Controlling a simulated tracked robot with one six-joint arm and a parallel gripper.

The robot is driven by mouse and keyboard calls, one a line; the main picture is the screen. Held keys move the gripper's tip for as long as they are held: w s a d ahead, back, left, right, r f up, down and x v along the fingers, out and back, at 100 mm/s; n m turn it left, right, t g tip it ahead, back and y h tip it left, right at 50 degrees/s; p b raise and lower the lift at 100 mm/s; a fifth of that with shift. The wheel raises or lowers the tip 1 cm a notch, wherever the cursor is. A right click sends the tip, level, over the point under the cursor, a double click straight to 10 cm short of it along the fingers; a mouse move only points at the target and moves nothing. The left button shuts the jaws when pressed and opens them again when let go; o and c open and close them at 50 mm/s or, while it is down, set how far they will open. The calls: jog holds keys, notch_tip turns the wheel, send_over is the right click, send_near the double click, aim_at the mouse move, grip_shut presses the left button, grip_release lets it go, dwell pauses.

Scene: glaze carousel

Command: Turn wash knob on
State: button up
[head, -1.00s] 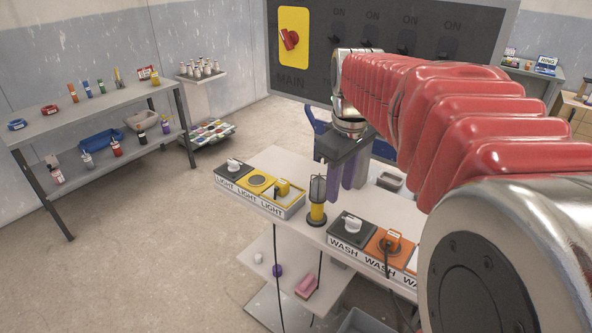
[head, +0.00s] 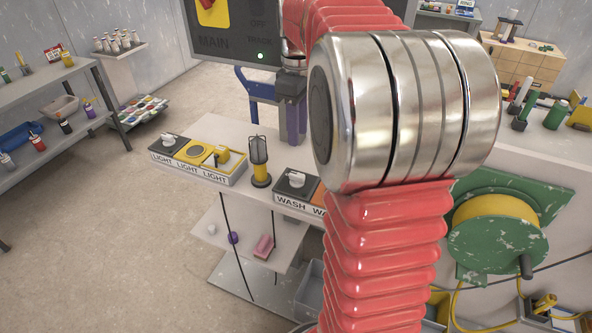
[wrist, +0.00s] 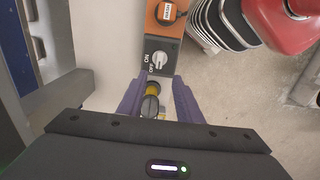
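The wash knob (head: 297,180) is a white knob on a dark plate of the box labelled WASH, right of the lantern in the head view. In the wrist view the white knob (wrist: 158,61) sits just beyond my fingertips, with ON and OFF lettering beside it; its setting is too small to tell. My gripper (wrist: 158,92) is open and empty, its two purple fingers apart and short of the knob. In the head view my gripper (head: 293,122) points down behind the lantern and the knob. My arm hides most of the rest of the WASH box.
A lantern (head: 259,163) with a yellow base stands left of the knob. An orange socket unit (wrist: 166,14) adjoins the knob plate. The LIGHT box (head: 196,160) is farther left. A green hose reel (head: 505,226) is at right. Open floor lies left.

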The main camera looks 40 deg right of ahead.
aim_at(297, 175)
notch_tip(297, 175, down, 14)
jog(key=shift+r, duration=0.25)
dwell(0.4)
jog(key=shift+c, duration=0.5)
grip_shut()
jog(key=shift+a, duration=0.25)
jog(key=shift+d, duration=0.1)
